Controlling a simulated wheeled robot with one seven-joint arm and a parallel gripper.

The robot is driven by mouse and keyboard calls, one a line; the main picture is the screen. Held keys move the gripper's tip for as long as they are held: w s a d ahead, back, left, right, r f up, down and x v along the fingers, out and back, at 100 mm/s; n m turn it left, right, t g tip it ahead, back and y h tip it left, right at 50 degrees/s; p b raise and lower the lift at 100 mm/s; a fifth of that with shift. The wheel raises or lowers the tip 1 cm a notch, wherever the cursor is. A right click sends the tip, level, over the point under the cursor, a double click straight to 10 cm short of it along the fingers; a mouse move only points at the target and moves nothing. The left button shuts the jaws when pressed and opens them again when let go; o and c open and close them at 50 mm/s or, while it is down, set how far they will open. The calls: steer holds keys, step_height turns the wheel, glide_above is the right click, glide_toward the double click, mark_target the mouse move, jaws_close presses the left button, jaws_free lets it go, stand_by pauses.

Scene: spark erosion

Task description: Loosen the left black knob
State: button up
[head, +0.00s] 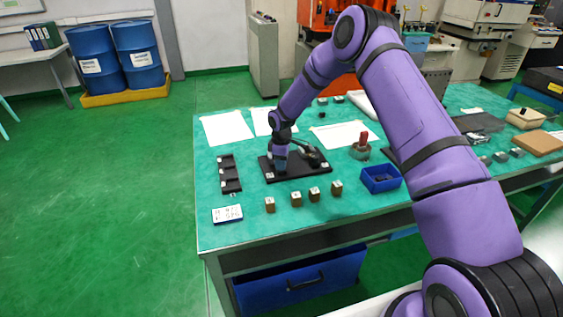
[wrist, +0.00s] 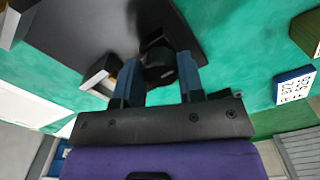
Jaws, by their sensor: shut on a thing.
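A black knob (wrist: 159,66) sits between the two blue fingers of my gripper (wrist: 158,75) in the wrist view, with the fingers closed against its sides. The knob belongs to a fixture on a flat black plate (wrist: 85,30). In the head view, my gripper (head: 281,164) points down over the left part of the black plate (head: 317,168). My gripper hides the knob there. A dark part (head: 312,156) with a lever shape stands on the plate to the right of my gripper; its details are too small to tell.
A black rack (head: 230,174) lies left of the plate, with a white label card (head: 227,214) in front. Several brown blocks (head: 296,199) stand along the front. A blue bin (head: 381,180) and a red-handled tool (head: 361,146) are to the right. White sheets (head: 226,128) lie behind.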

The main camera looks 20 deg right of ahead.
steer(key=o, duration=0.9)
step_height(320, 180, up, 11)
steer(key=shift+f, duration=0.1)
stand_by(0.3)
